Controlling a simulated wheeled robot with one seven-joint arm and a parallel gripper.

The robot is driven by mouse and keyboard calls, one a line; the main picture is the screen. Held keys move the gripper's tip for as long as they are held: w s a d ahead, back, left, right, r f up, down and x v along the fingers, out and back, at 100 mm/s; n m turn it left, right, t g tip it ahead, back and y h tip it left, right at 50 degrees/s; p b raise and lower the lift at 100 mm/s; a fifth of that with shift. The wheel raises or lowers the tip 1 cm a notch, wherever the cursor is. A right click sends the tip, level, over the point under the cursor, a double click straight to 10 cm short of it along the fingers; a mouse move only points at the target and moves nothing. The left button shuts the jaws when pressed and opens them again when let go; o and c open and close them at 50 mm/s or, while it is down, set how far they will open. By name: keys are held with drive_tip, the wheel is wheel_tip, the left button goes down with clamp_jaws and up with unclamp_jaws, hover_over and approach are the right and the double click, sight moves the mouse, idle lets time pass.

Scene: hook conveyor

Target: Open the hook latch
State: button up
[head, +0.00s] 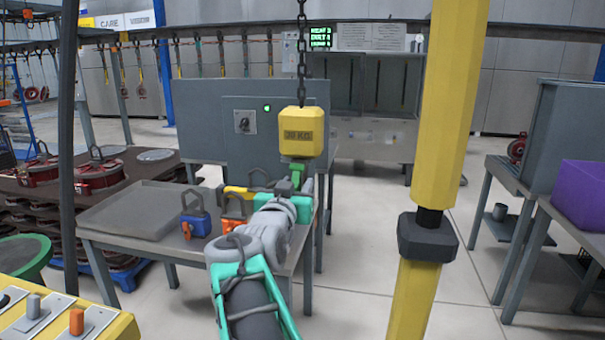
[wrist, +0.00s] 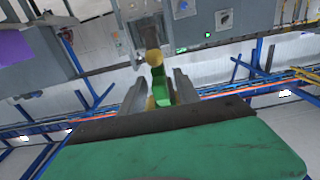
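A yellow block (head: 301,131) hangs from a chain (head: 302,60) in the head view. A green piece (head: 299,170) shows just below it, largely hidden behind my gripper. My gripper (head: 290,187) is at the end of my arm, close under the block. In the wrist view my gripper's two fingers (wrist: 160,92) stand apart. A green and yellow part (wrist: 158,75) shows between or just beyond the fingers, with gaps on both sides. I cannot tell which piece of it is the hook latch, and no contact is visible.
A grey table (head: 135,213) stands at the left with a blue block (head: 196,222) and an orange block (head: 234,210) on it. A yellow post (head: 445,110) stands to the right of my arm. A purple box (head: 583,195) is at the far right. Open floor lies between.

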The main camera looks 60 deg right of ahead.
drive_tip(key=shift+x, duration=0.85)
clamp_jaws()
